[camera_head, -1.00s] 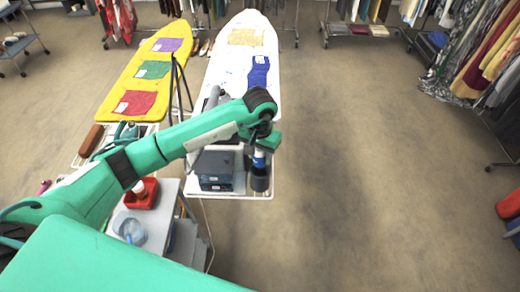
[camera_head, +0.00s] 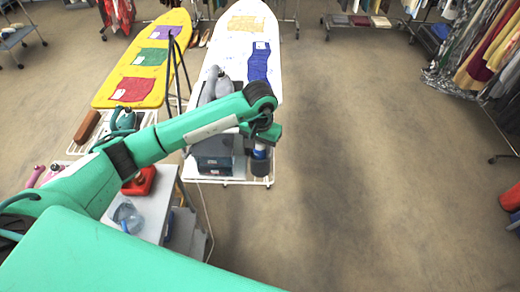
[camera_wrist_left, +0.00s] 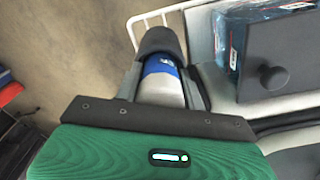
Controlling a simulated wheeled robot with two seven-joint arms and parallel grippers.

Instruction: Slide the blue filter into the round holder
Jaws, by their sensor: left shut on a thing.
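The blue filter (camera_head: 260,153) is a small upright cylinder, white with a blue band. My left gripper (camera_head: 261,147) is shut on it from above. In the left wrist view the filter (camera_wrist_left: 162,68) stands between the two fingers of my left gripper (camera_wrist_left: 163,82). The round holder (camera_head: 260,169) is a dark cup at the front right corner of the white ironing board's rack. It also shows in the left wrist view (camera_wrist_left: 160,40), in line with the filter and covering its far end. How deep the filter sits in it cannot be told. My right gripper is out of view.
Dark boxes (camera_head: 214,160) stand on the rack just left of the holder. The white ironing board (camera_head: 228,60) and yellow ironing board (camera_head: 133,68) lie beyond. A small table (camera_head: 158,207) carries a red container (camera_head: 141,182) and a clear jug (camera_head: 128,217).

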